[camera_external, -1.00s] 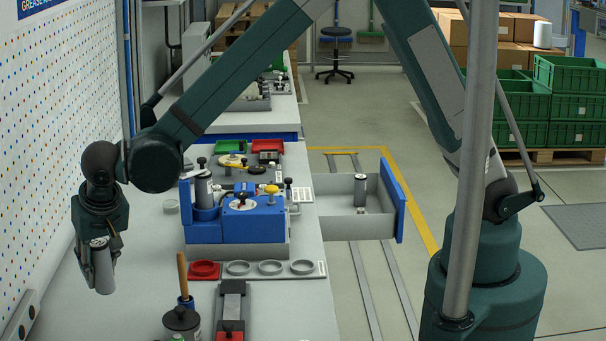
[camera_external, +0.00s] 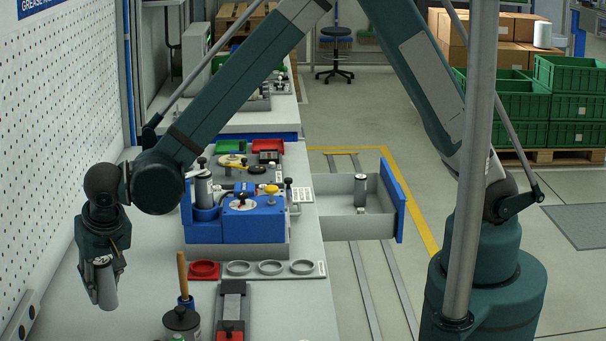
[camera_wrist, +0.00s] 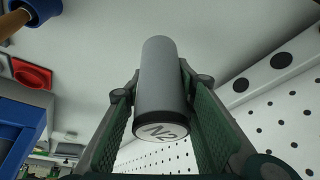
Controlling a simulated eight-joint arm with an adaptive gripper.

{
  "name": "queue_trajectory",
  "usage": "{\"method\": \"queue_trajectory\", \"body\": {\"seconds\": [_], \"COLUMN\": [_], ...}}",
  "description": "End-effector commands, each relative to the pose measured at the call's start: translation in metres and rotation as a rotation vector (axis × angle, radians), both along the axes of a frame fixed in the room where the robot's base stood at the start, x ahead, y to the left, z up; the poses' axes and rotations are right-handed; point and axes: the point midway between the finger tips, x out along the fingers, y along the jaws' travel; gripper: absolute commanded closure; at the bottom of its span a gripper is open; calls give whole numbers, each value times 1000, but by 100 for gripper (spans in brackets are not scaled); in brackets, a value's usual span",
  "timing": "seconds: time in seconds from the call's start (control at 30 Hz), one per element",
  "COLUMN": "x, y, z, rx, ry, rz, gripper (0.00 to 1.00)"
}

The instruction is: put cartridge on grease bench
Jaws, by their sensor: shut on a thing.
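My gripper (camera_external: 104,268) is shut on a grey cartridge (camera_external: 104,284), at the left above the grey bench top (camera_external: 148,305), near the white perforated wall. In the wrist view the cartridge (camera_wrist: 165,80) sits between the two green finger pads of my gripper (camera_wrist: 163,110), and its pale end is marked "N2". In the external view the cartridge hangs slightly tilted. I cannot tell how close its lower end is to the bench. Another cartridge (camera_external: 360,188) stands in the open drawer (camera_external: 335,203). A further grey cylinder (camera_external: 203,187) stands in the blue fixture (camera_external: 240,225).
A strip with a red ring (camera_external: 204,269) and several grey rings lies in front of the fixture. A wooden-handled tool (camera_external: 182,275), a dark pot (camera_external: 181,320) and a grey vise-like block (camera_external: 232,303) stand nearer.

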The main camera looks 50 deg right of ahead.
Motion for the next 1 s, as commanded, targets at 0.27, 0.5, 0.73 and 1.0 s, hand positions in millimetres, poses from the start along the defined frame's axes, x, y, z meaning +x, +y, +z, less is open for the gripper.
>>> {"method": "queue_trajectory", "body": {"seconds": [0.27, 0.5, 0.73, 1.0], "x": [0, 0, 0, 0], "y": [0, 0, 0, 0], "z": [-20, -20, -32, -56], "rx": [0, 0, 0, 0], "ry": [0, 0, 0, 0], "rz": [0, 0, 0, 0], "gripper": [89, 89, 89, 89]}}
